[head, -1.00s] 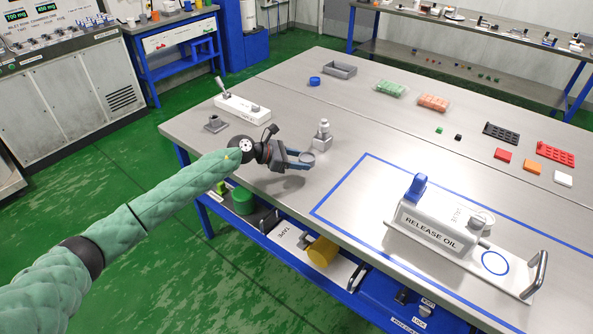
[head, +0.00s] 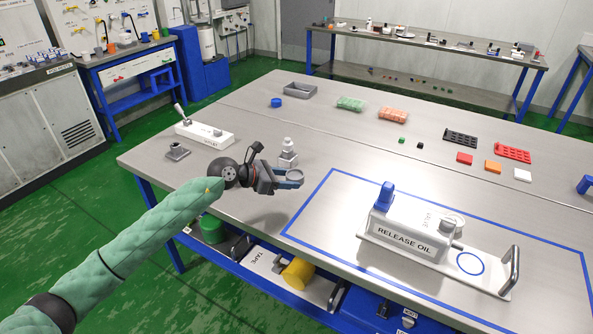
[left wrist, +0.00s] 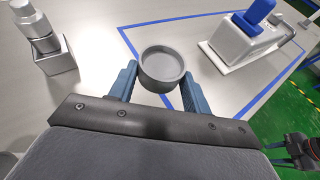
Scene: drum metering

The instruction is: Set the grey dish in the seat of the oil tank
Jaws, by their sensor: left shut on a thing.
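The grey dish (left wrist: 162,68) is a shallow round cup. My left gripper (head: 289,180) is shut on it, with blue fingers either side of its wall. The dish is upright and looks empty, held above the table left of the blue-taped area. The white oil tank (head: 404,242), marked RELEASE OIL, stands on a white base inside the tape and also shows in the left wrist view (left wrist: 237,42). It has a blue lever, a round cap on top and a spout. A blue ring (head: 470,264) marks the bare base beside the spout. A dark part of my right arm shows in the left wrist view.
A grey metal block with a stepped post (head: 287,155) stands just behind my left gripper. A white switch box (head: 205,134), a grey tray (head: 300,91) and coloured blocks lie farther back. A black handle (head: 510,270) rises at the base's right end. The table between dish and tank is clear.

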